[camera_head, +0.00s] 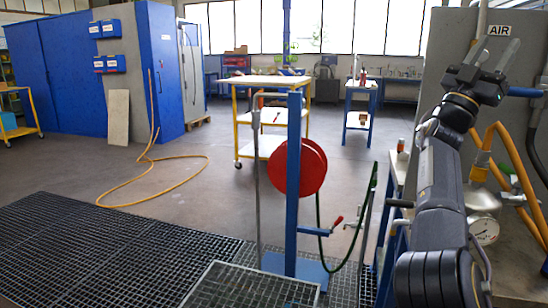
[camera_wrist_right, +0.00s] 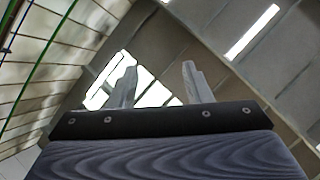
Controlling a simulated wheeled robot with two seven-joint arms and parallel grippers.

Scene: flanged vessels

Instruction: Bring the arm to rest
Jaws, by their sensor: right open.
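My right gripper (camera_head: 493,58) is raised at the right of the head view, in front of the grey panel marked AIR. Its two fingers point up and stand apart, with nothing between them. In the right wrist view the same gripper (camera_wrist_right: 158,85) shows its two fingers spread, with the ceiling and bright windows behind them. My right arm runs up from the bottom right edge of the head view. My left gripper does not show in either view.
The grey AIR panel (camera_head: 448,70) with yellow hoses and a gauge (camera_head: 484,231) stands close beside my right arm. A red hose reel (camera_head: 312,168) on a blue post is at the centre. Floor grating (camera_head: 90,245) lies at the left. The floor behind it is mostly open.

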